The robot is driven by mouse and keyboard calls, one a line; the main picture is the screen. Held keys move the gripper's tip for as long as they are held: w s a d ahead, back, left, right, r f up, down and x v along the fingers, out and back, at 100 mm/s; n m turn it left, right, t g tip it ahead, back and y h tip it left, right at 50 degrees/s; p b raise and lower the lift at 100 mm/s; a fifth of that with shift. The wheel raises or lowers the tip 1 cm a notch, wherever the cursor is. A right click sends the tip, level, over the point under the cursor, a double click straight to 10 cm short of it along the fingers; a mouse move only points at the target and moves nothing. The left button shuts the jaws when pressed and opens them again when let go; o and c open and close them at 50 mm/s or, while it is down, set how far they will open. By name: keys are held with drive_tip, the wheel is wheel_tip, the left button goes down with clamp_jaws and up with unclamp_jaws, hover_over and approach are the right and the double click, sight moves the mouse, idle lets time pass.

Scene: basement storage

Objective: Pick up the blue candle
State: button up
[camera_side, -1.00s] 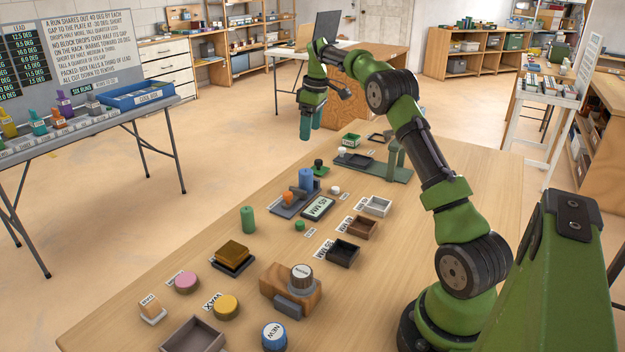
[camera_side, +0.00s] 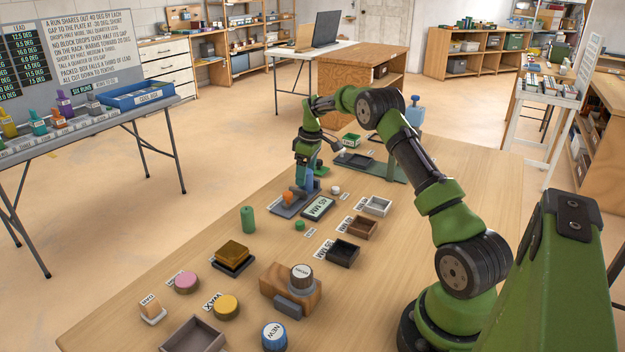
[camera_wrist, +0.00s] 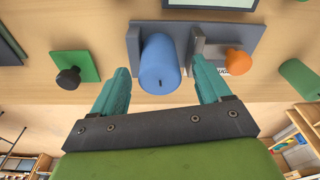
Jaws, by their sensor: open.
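The blue candle (camera_side: 307,180) stands upright on a grey plate (camera_side: 285,208), beside an orange knob-shaped piece (camera_side: 288,197). In the wrist view the blue candle (camera_wrist: 160,66) is seen from above, between the two teal fingers of my gripper (camera_wrist: 162,85) and just beyond their tips. My gripper (camera_side: 305,182) is open, above and around the candle's upper part in the side view, and partly hides it. I cannot tell whether a finger touches the candle. In the wrist view the orange piece (camera_wrist: 238,60) is to the right of the candle, on the same grey plate (camera_wrist: 206,30).
A green candle (camera_side: 248,219) stands nearer the camera. A label block (camera_side: 319,208) lies right of the plate. A green-based piece with a black knob (camera_wrist: 70,77) is left of the candle in the wrist view. Small trays (camera_side: 361,228) line the right side.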

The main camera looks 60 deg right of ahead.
drive_tip(key=shift+f, duration=0.25)
drive_tip(key=shift+r, duration=0.1)
drive_tip(key=c, duration=1.3)
